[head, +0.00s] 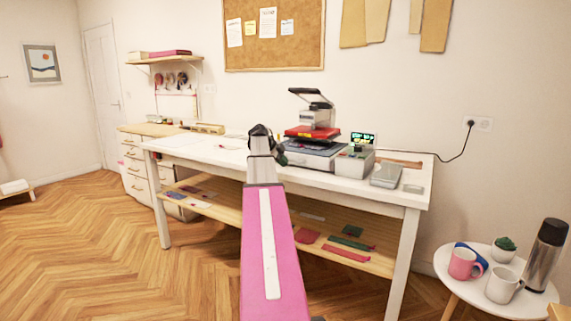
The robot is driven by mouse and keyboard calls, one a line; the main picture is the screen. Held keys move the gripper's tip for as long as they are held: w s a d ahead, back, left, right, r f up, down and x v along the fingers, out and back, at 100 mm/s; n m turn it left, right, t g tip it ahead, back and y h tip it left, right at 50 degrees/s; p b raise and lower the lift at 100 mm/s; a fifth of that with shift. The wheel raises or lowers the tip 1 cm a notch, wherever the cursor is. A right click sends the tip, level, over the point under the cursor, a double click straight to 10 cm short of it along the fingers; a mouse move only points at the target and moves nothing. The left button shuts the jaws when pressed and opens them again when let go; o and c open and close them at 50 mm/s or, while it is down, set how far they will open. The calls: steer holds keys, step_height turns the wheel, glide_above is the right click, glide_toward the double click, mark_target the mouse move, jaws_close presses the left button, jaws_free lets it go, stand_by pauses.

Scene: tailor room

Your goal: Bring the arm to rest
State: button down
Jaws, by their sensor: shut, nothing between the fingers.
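My arm reaches forward from the bottom centre as a pink link with a white stripe, ending in grey and black parts. My gripper (261,132) is the small dark end at the top of the arm, seen from behind in front of the white worktable (225,156). It is shut and holds nothing. Its fingertips are hard to make out, and I cannot tell its gap to the tabletop. The heat press (312,132) stands on the table just right of it.
A grey box (387,175) lies near the table's right end. The lower shelf (228,212) holds folded cloths. Floor at left is free.

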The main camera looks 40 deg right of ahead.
steer(key=v, duration=0.8)
steer(key=s+a+f+n+t+y, duration=0.25)
steer(key=a+f+n, duration=1.25)
steer(key=a+f, duration=0.95)
steer(key=s+a+f+n+y, duration=0.2)
steer(key=s+a+f+n, duration=0.5)
steer(key=a+f, duration=0.2)
steer(key=s+a+f+n+y, duration=0.3)
steer(key=s+a+f+n, duration=0.4)
steer(key=a, duration=0.7)
step_height(320, 180, down, 3)
steer(key=shift+s+r+n, duration=0.15)
steer(key=shift+s+n, duration=0.25)
steer(key=shift+s, duration=0.35)
